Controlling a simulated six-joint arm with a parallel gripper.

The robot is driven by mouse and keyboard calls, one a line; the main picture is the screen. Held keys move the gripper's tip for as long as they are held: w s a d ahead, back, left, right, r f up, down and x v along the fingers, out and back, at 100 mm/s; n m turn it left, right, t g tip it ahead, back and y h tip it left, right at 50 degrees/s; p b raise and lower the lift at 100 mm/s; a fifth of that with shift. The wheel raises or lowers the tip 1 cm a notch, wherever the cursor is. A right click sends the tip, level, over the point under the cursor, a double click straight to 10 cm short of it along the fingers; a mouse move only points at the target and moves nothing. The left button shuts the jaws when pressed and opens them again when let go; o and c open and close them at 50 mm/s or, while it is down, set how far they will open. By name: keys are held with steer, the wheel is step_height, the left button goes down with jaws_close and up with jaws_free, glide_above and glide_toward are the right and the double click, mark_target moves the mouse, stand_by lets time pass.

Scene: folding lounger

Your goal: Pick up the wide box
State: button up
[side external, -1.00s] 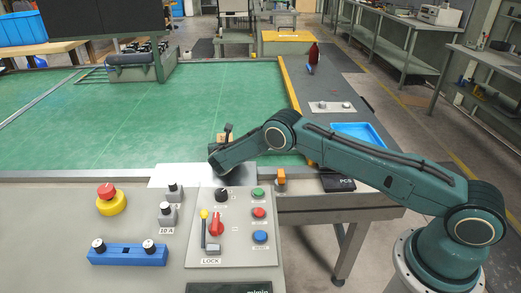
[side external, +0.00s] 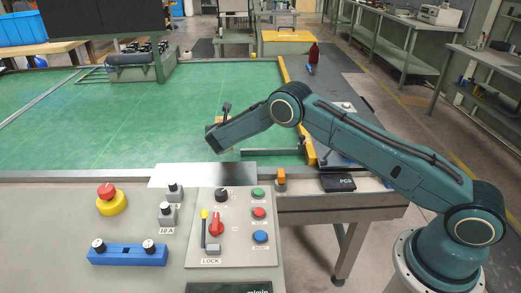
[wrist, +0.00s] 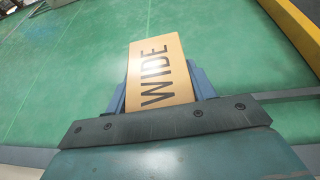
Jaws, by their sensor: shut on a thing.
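The wide box (wrist: 160,70) is a tan carton marked "WIDE" in dark letters, seen in the wrist view. My gripper (wrist: 160,86) is shut on it, with one blue-grey finger against each side. In the side external view my gripper (side external: 214,134) is over the near part of the green table, and its wrist hides most of the box. The gap between the box and the green surface cannot be judged exactly.
The green table top (side external: 130,120) is largely clear. A yellow rail (side external: 295,115) edges its right side, with a thin grey bar (side external: 270,151) near it. A control panel (side external: 130,225) with knobs and buttons stands in front. A red bottle (side external: 314,53) stands behind.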

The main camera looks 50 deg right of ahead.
step_height(320, 180, up, 13)
steer(key=shift+f, duration=0.15)
stand_by(0.7)
